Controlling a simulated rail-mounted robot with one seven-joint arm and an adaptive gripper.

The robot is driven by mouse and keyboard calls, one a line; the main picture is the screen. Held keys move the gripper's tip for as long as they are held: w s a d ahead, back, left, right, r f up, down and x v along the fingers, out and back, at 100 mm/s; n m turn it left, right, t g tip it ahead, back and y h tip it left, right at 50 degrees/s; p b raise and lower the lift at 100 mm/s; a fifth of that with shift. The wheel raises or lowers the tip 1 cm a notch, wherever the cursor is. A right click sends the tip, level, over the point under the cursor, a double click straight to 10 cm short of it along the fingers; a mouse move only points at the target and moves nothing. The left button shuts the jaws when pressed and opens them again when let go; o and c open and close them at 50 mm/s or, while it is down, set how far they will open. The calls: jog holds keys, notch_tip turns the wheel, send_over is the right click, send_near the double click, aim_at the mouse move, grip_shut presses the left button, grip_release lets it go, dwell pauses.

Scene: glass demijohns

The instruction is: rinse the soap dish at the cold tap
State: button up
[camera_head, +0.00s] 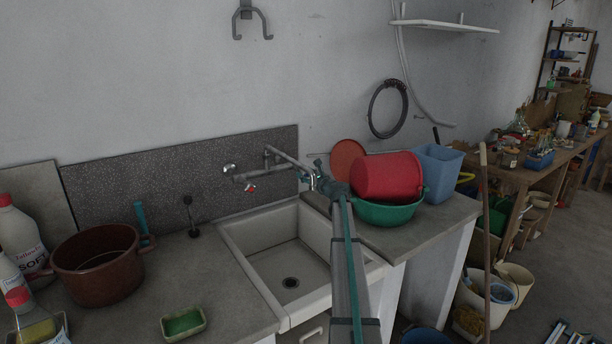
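A small cream dish with a green inside (184,323), which looks like the soap dish, sits on the grey counter left of the sink, near the front edge. The wall tap (243,178) is above the back of the white sink (256,275). It has a red-marked handle (250,188) and another handle (230,168) to its left; no cold marking can be made out. My gripper (313,181) is near the spout end, above the sink's back right corner. It is too small to tell whether its fingers are open. I see nothing clearly held.
A brown pot (98,265) and white bottles (18,240) stand on the left counter. A yellow sponge (38,332) is at the lower left corner. A red tub (388,176) in a green basin (388,213) and a blue bin (438,172) crowd the right counter. The sink is empty.

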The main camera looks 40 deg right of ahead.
jog(key=c, duration=0.5)
jog(key=shift+o, duration=0.2)
jog(key=n+b, duration=0.1)
jog(key=b, duration=0.2)
jog(key=shift+f, duration=0.3)
jog(key=n+b, duration=0.2)
jog(key=b, duration=0.1)
jog(key=shift+r, duration=0.3)
jog(key=shift+n, duration=0.3)
jog(key=o, duration=1.1)
jog(key=shift+o, duration=0.2)
